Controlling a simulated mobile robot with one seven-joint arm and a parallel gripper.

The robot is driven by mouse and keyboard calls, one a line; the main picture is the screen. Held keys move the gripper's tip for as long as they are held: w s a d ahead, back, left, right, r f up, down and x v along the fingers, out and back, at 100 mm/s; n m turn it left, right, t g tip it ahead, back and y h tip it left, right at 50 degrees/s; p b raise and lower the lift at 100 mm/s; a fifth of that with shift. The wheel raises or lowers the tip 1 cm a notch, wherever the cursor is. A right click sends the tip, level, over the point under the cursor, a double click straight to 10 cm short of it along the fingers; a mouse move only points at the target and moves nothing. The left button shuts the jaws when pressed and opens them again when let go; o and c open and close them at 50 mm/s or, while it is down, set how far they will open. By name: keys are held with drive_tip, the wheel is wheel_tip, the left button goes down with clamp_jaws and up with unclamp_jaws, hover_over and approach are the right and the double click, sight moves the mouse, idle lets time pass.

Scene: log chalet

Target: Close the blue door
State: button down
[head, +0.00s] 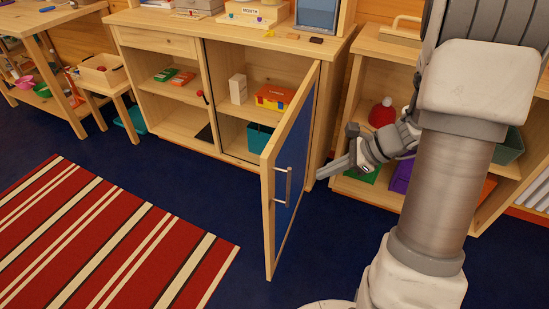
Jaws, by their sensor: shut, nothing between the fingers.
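The blue door (293,165) is a wood-framed panel with a blue inset and a metal bar handle (283,186). It stands wide open in the head view, swung out toward me from the right side of the wooden cabinet (185,122). The cabinet's right compartment is exposed behind it. My gripper (321,177) is just right of the door's blue face, with its fingers shut and empty, pointing left. A small gap seems to separate the fingertips from the door, but I cannot tell the depth.
The cabinet shelves hold a white box (238,89), an orange-yellow box (273,97) and a teal bin (260,138). An open shelf (353,189) stands behind my arm at right. A striped rug (110,240) covers the left floor; blue floor (215,185) before the cabinet is clear.

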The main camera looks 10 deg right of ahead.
wheel_tip(320, 180, down, 4)
drive_tip(key=w+d+m, duration=0.2)
drive_tip(key=b, duration=0.5)
approach(277, 186)
drive_tip(key=shift+t, duration=0.3)
drive_tip(key=shift+s+x, duration=0.2)
drive_tip(key=shift+x, duration=2.7)
drive_tip(key=shift+f, duration=0.1)
